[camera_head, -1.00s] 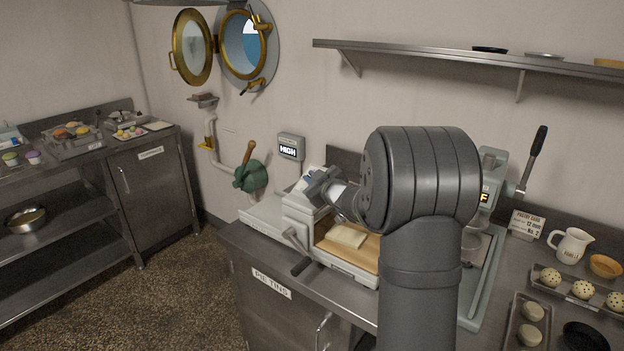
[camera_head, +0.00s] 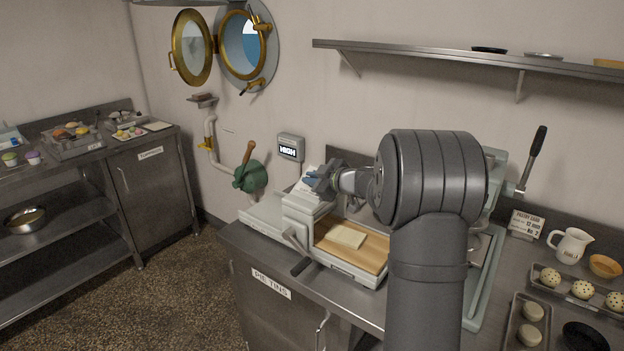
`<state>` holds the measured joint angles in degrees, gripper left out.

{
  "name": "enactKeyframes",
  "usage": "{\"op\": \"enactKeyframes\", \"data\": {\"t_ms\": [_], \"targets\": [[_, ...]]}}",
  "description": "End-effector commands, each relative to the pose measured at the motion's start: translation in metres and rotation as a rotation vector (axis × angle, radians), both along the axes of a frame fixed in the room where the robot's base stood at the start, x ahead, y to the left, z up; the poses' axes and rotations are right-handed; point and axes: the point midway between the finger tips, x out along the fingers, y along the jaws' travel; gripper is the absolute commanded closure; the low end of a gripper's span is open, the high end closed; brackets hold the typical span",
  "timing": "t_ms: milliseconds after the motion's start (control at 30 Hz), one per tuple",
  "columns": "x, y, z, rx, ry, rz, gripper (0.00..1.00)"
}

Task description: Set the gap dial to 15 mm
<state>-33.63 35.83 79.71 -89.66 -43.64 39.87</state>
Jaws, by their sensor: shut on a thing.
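The pastry sheeter (camera_head: 345,278) is a pale machine on the steel counter, with a flat square of dough (camera_head: 346,236) on its wooden board. My gripper (camera_head: 318,183) is at the top of the sheeter's head, left of the dough. Its jaws are shut on what seems to be the gap dial, which my gripper hides. A white and blue scale face shows just beside the jaws, but its marks and the setting are too small to read.
A small card (camera_head: 526,225) stands at the back right; its small print seems to include 12 mm. A jug (camera_head: 570,245) and trays of buns (camera_head: 575,290) are at the right. A lever press (camera_head: 535,160) stands behind my arm. A crank handle (camera_head: 301,267) sticks out at the sheeter's front.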

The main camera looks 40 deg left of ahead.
Motion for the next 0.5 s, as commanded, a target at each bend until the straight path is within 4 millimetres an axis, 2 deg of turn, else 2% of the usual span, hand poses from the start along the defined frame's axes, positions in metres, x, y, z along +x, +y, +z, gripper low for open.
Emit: {"op": "enactKeyframes", "data": {"t_ms": [333, 367, 400, 467, 500], "targets": [[-0.0002, 0.0003, 0.0009, 0.000, -0.002, 0.002, 1.00], [-0.0002, 0.0003, 0.0009, 0.000, -0.002, 0.002, 0.86], [-0.0002, 0.0003, 0.0009, 0.000, -0.002, 0.002, 0.78], [-0.0001, 0.0004, 0.0008, 0.000, -0.002, 0.002, 0.68], [-0.0001, 0.0002, 0.0007, 0.000, -0.002, 0.002, 0.68]]}}
